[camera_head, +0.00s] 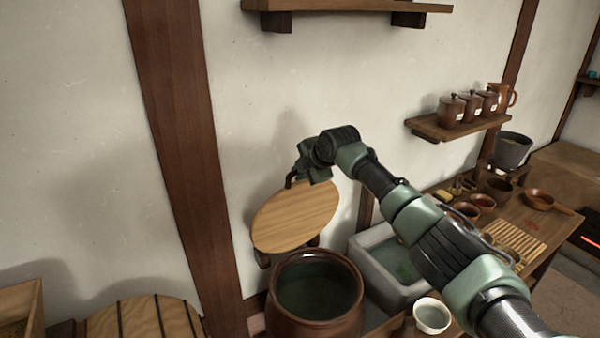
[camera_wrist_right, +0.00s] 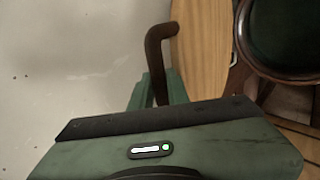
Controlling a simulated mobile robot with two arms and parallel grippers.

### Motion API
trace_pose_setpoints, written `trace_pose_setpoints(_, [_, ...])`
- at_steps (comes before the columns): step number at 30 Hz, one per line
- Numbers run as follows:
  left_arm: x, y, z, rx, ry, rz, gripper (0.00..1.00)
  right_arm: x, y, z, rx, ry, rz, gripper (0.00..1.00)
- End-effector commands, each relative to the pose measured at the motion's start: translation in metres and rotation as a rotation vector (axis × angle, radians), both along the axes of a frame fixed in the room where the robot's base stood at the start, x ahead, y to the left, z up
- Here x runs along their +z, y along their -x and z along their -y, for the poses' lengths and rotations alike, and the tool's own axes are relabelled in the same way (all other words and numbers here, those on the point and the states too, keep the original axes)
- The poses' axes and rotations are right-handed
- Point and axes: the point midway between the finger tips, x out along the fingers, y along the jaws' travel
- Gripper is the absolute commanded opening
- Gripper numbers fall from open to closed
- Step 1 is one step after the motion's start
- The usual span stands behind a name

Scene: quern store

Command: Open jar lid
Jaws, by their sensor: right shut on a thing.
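The round wooden lid (camera_head: 296,217) is off the jar, tilted steeply in front of the wall. The large brown jar (camera_head: 315,322) stands below and slightly right of the lid. Its mouth is open and shows a dark greenish inside. My left gripper is not in view.
A grey stone basin (camera_head: 372,268) stands right of the jar, near a small pale bowl (camera_head: 432,316). Another slatted round wooden lid (camera_head: 140,318) is at lower left. A wooden table (camera_head: 510,215) with bowls stands at right.

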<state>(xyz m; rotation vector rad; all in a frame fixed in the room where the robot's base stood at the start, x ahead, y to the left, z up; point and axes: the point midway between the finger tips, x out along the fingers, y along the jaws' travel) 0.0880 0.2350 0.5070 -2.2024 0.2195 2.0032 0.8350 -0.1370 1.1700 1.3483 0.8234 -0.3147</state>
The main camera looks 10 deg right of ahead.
Motion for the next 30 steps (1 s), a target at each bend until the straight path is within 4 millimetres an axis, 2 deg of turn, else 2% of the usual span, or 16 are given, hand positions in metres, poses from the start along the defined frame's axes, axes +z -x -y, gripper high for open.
trace_pose_setpoints(7, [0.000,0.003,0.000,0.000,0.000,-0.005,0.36,-0.003,0.001,0.000,-0.001,-0.001,-0.004,0.00])
trace_pose_setpoints(8, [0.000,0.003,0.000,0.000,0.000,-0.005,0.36,-0.003,0.001,0.000,-0.001,-0.001,-0.004,0.24])
trace_pose_setpoints(9, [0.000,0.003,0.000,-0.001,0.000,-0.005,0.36,-0.003,0.001,0.000,-0.001,-0.001,-0.004,0.36])
trace_pose_setpoints(10, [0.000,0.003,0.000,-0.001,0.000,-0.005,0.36,-0.003,0.001,0.000,-0.001,-0.001,-0.004,0.38])
trace_pose_setpoints(22, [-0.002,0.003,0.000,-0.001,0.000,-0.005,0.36,-0.002,0.003,0.001,-0.001,0.000,-0.006,0.38])
trace_pose_setpoints(30, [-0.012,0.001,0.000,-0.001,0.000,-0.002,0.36,0.018,0.021,0.008,0.000,0.001,0.002,0.38])
